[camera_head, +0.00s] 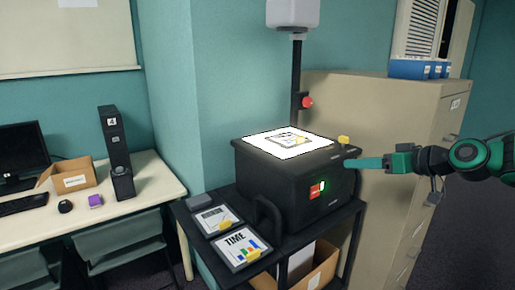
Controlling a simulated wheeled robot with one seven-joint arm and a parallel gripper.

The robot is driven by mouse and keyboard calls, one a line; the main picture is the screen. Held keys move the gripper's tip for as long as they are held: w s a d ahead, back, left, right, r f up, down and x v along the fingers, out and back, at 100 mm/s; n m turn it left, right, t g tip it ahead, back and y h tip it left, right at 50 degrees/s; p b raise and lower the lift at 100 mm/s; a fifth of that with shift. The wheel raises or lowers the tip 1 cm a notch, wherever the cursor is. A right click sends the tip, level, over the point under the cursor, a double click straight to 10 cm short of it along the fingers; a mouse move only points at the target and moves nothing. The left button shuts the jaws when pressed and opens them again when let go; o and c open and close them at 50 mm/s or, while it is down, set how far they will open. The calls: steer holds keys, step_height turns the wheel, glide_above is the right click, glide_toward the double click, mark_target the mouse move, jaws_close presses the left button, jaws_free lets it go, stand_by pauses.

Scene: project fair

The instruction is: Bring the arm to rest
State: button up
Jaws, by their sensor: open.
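My arm (470,157), green and black, reaches in from the right edge of the head view. My gripper (354,163) points left, close to the right side of the black overhead projector (275,189) in the picture. Its fingers show edge-on, apart, with nothing visible between them. I cannot tell whether they touch the projector's edge. The projector's top plate (273,152) glows white, and a small framed sheet lies on it. A red switch with a green light (318,188) is on its front.
The projector stands on a black cart (312,240) with two framed sheets (240,246) at its front left. A beige cabinet (376,115) stands behind my gripper. A post with a red knob (306,102) rises behind the projector. A desk (113,196) is at left.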

steer(key=s+d+f+m+g+h, duration=0.25)
steer(key=s+d+f, duration=0.2)
steer(key=s, duration=0.35)
steer(key=s+d+f+m+g+h, duration=0.2)
steer(key=s+d+f+g+h, duration=0.15)
steer(key=s+f, duration=0.4)
steer(key=s+d+f+m+g, duration=0.1)
steer(key=s+m+g, duration=0.1)
steer(key=s, duration=0.8)
steer(key=s+d+f+m+g+h, duration=0.1)
steer(key=s+d+m+g, duration=0.1)
steer(key=s, duration=0.9)
steer(key=m+g, duration=0.1)
steer(key=m, duration=0.1)
steer(key=shift+s+m, duration=0.2)
steer(key=shift+m, duration=0.15)
steer(key=shift+w+f+h, duration=0.25)
steer(key=shift+w+h, duration=0.05)
steer(key=shift+w, duration=0.3)
